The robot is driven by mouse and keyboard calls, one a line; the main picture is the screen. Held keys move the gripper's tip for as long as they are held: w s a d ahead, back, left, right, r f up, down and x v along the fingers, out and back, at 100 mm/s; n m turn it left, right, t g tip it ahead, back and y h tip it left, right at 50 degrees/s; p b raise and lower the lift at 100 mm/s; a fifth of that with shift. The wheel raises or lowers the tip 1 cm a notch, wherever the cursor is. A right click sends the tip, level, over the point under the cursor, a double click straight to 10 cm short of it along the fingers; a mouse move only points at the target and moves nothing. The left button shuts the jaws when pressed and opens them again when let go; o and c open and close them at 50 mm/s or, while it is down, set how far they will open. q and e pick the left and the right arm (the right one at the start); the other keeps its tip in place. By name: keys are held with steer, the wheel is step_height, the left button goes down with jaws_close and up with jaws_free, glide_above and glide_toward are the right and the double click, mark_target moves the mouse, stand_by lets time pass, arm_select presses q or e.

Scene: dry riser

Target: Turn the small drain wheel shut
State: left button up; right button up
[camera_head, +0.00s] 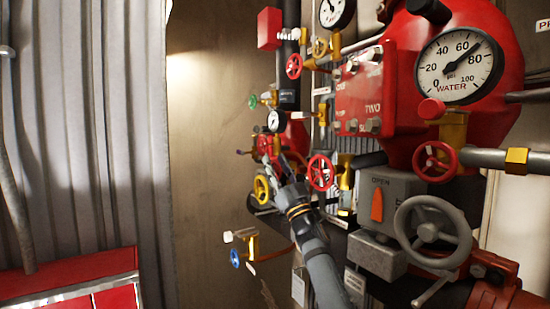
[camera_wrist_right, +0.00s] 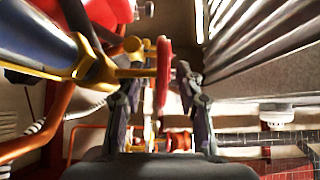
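A small red wheel (camera_head: 321,172) on a brass valve stands just right of my right gripper (camera_head: 288,162) in the head view. Which wheel is the drain wheel is not marked legibly. In the right wrist view a red wheel (camera_wrist_right: 163,75) shows edge-on on a brass stem, in the gap between the fingers of my right gripper (camera_wrist_right: 160,98). The fingers are apart, with space visible on both sides of the wheel; I cannot tell whether either touches it. My left gripper is not in view.
A yellow wheel (camera_head: 261,189) is left of the right gripper, and a blue wheel (camera_head: 235,258) is lower left. A large grey wheel (camera_head: 432,235) and a red wheel (camera_head: 435,161) stand at right under the water gauge (camera_head: 459,64). Pipes crowd the gripper; the left wall side is freer.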

steer(key=shift+w+a+r, duration=0.2)
steer(key=shift+r, duration=0.35)
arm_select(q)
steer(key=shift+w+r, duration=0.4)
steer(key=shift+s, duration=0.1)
